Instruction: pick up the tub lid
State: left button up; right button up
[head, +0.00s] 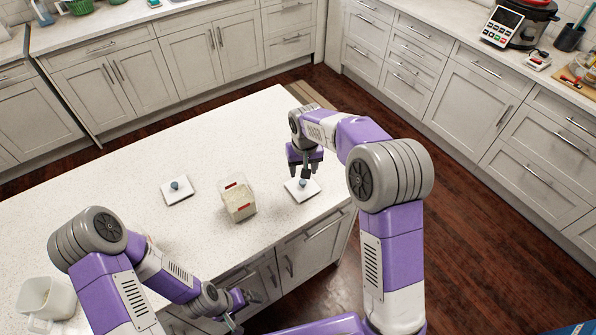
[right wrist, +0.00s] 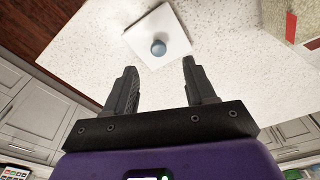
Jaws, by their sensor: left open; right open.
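Two white square lids with round blue-grey knobs lie flat on the counter. One lid (head: 311,193) is at the right, below my right gripper (head: 305,168); the other lid (head: 167,197) is farther left. The right gripper points down, open and empty, just above the right lid. In the right wrist view, this lid (right wrist: 174,37) and its knob (right wrist: 159,48) show beyond the open fingertips (right wrist: 159,66), with nothing between them. A clear tub (head: 238,203) with pale contents and red marks stands between the lids. My left gripper (head: 245,302) is open, low by the counter's front edge.
A white pitcher-like container (head: 45,300) stands at the counter's left front. The speckled island counter (head: 110,205) is largely bare around the lids. A cooker (head: 518,25) stands on the back right worktop, away from my arms.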

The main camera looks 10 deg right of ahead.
aim_at(303, 182)
jog(key=shift+w+f, duration=0.2)
jog(key=shift+w, duration=0.1)
jog(key=f, duration=0.7)
jog(key=shift+w+d, duration=0.15)
jog(key=shift+w, duration=0.1)
jog(key=shift+r, duration=0.1)
jog(key=shift+c, duration=0.3)
grip_shut()
